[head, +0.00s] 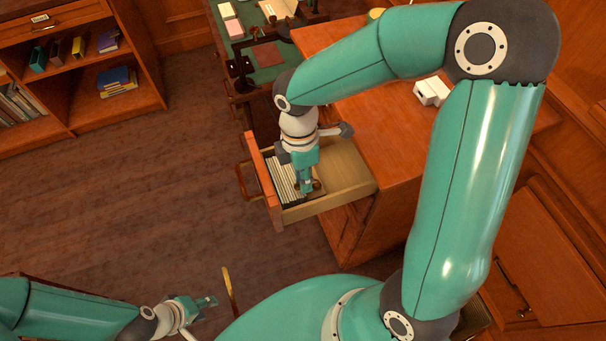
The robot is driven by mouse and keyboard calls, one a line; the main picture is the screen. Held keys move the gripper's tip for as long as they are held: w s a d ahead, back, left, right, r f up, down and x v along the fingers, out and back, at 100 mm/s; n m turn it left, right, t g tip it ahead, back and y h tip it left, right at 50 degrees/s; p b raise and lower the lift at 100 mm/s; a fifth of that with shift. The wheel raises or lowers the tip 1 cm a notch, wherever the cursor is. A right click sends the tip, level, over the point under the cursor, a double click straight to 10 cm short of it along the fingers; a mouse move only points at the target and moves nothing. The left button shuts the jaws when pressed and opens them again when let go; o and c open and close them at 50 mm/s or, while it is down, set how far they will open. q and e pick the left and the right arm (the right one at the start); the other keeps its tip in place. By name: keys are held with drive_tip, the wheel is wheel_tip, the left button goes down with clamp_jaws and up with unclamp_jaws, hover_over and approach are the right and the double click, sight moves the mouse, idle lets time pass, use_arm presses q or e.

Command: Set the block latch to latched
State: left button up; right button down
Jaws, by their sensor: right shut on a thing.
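An open drawer (329,207) sticks out of a wooden cabinet, with a row of upright pale cards (281,180) along its left side. A small brown-gold piece, seemingly the block latch (318,185), shows at the right end of the cards. My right gripper (306,189) points down into the drawer and is shut on this piece, hiding most of it. I cannot tell the latch's position. My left gripper (209,302) is low at the left, over the floor and away from the drawer. Its fingers are too small to judge.
The cabinet top (381,125) beside the drawer carries a white object (432,91). A green-topped desk (268,58) stands behind. A bookshelf (95,75) is at the upper left. The wooden floor (130,190) between them is clear.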

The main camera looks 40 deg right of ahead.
idle(0.4)
drive_tip(key=c, duration=1.1)
unclamp_jaws()
drive_tip(key=r, duration=0.4)
drive_tip(key=w+r, duration=0.1)
drive_tip(key=r, duration=0.3)
drive_tip(key=w+r, duration=0.1)
drive_tip(key=r, duration=0.2)
drive_tip(key=shift+d+r, duration=0.15)
drive_tip(key=shift+r, duration=0.25)
drive_tip(key=shift+s, duration=0.1)
